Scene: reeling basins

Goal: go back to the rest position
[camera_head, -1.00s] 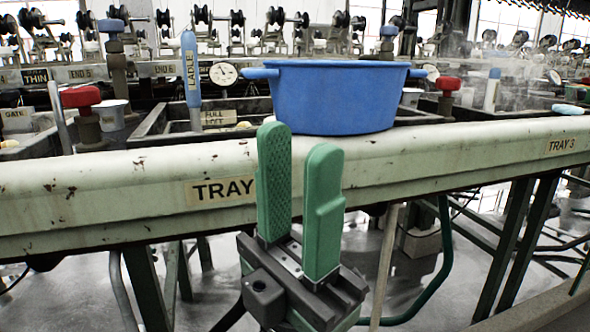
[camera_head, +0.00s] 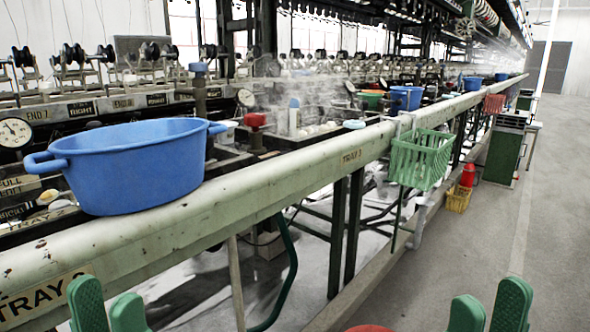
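My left gripper (camera_head: 108,302) shows only its green fingertips at the bottom left edge, in front of the rail. The fingertips stand apart with nothing seen between them. My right gripper (camera_head: 489,310) shows its green fingertips at the bottom right, over the floor. They are also apart and nothing is seen between them. The lower parts of both grippers are out of the picture. A blue two-handled basin (camera_head: 135,168) sits upright on the pale green rail (camera_head: 255,195) at the left, beyond my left gripper and apart from it.
A green basket (camera_head: 420,160) hangs on the aisle side of the rail. A yellow basket (camera_head: 457,198) and a red extinguisher-like object (camera_head: 467,176) are farther along. A green cabinet (camera_head: 503,155) stands beyond. The grey aisle floor (camera_head: 490,230) at the right is clear.

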